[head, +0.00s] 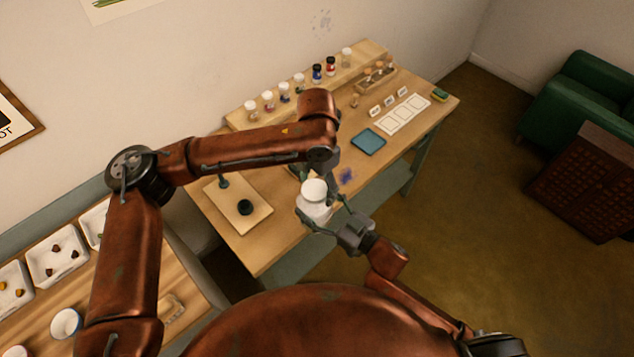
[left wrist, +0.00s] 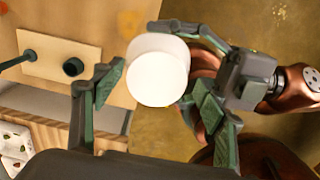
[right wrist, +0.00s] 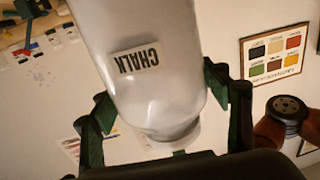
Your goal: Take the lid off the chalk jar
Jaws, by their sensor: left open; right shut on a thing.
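The chalk jar (right wrist: 150,75) is a white jar with a "CHALK" label, upside down in the right wrist view. In the head view it is held up in front of the pigment table. My right gripper (head: 328,217) is shut on its body. The white lid (head: 314,187) is on the jar; its round top (left wrist: 158,75) faces the left wrist camera. My left gripper (left wrist: 156,92) is open, with the lid showing between its fingers and a gap beside the left finger. Whether the right finger touches the lid I cannot tell. In the head view my left arm partly hides that gripper.
The pigment table (head: 285,240) stands behind the jar, with a wooden board (head: 226,208), a blue-green square (head: 368,141) and white cards (head: 403,114). Several small jars line the raised back shelf (head: 300,105). White trays (head: 57,257) and a cup (head: 66,323) are at the lower left.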

